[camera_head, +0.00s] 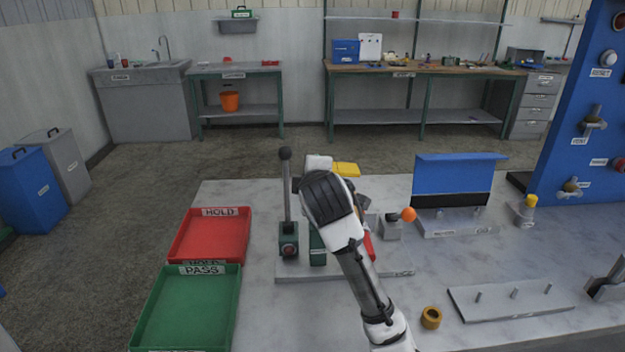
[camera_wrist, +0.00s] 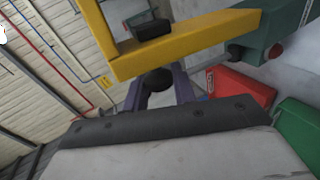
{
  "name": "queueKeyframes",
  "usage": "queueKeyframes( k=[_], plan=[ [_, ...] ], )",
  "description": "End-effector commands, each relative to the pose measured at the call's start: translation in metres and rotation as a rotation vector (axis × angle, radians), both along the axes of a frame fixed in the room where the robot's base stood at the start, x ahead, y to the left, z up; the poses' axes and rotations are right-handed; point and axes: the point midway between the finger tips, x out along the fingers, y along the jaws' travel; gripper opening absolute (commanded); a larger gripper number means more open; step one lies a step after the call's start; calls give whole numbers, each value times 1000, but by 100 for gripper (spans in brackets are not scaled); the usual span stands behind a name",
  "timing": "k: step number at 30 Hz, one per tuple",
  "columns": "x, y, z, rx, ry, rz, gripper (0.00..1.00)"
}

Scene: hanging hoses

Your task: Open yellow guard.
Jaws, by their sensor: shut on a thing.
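The yellow guard (camera_head: 346,169) shows in the head view just right of my wrist, above the grey base plate (camera_head: 300,278). In the wrist view the guard (camera_wrist: 190,50) is a yellow frame crossing the top, with a black block on its inner side. My gripper (camera_wrist: 158,92) is just below the frame's edge, its two fingers shut on a dark round knob (camera_wrist: 157,80). The knob seems to belong to the guard, but its join is hidden. In the head view my wrist hides the fingers and much of the guarded device.
A black-knobbed lever (camera_head: 286,200) stands close left of my wrist. An orange ball knob (camera_head: 408,215) and a blue panel (camera_head: 455,180) are to the right. Red (camera_head: 247,240) and green (camera_head: 237,300) trays lie left. The bench's front right holds a pegged plate (camera_head: 510,300).

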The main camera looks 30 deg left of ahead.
Motion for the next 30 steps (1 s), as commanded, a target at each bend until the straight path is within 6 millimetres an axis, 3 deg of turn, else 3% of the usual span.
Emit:
queueKeyframes(
  k=[1, 5, 17, 30],
  plan=[
    [0, 1, 0, 1, -1, 2, 29],
    [0, 1, 0, 1, -1, 2, 46],
    [-6, -4, 3, 3, -1, 1, 47],
    [-75, -55, 39, 3, -7, 2, 47]
  ],
)
